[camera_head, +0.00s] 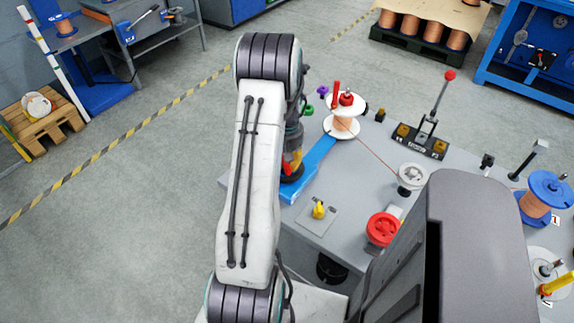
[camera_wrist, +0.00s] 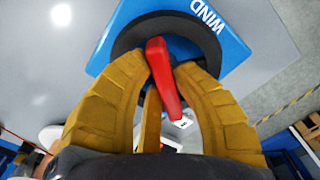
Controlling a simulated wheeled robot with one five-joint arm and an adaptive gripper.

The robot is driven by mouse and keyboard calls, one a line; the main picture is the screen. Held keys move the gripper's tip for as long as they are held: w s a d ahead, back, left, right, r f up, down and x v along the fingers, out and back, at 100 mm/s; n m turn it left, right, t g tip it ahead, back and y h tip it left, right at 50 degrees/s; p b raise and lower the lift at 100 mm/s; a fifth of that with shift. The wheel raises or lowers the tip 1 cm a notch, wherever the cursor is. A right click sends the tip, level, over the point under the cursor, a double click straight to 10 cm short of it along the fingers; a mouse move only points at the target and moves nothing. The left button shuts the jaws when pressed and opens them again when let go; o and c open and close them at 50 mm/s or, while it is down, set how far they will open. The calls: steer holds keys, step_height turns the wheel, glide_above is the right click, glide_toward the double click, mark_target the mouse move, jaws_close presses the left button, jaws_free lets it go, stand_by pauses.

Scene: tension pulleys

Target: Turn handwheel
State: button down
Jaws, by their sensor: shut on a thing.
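A black disc-shaped handwheel (camera_wrist: 212,42) with a red handle (camera_wrist: 162,75) lies on a blue plate (camera_wrist: 238,28) marked "WIND" in the wrist view. My gripper (camera_wrist: 163,64) has its yellow fingers closed around the red handle, with the handle's end sticking out between them. In the head view the blue plate (camera_head: 316,155) lies along the left edge of the grey table. My gripper (camera_head: 291,163) is low over its near end there, and my arm hides much of the wheel.
A copper spool (camera_head: 341,124) stands beyond the plate, its wire running to a grey pulley (camera_head: 411,178). A yellow knob (camera_head: 318,210) and a red wheel (camera_head: 383,229) sit nearer. A tension stand with a red-tipped lever (camera_head: 428,128) and a blue spool (camera_head: 540,197) are to the right.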

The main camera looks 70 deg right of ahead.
steer(key=m, duration=0.2)
steer(key=m+b, duration=0.1)
steer(key=shift+a+f+m, duration=0.15)
steer(key=shift+m, duration=0.25)
steer(key=shift+w+a+m+b, duration=0.1)
steer(key=shift+m+b, duration=0.6)
steer(key=shift+m, duration=1.1)
steer(key=c, duration=1)
jaws_free()
steer(key=shift+r, duration=0.2)
step_height(320, 180, up, 12)
steer(key=shift+f, duration=0.1)
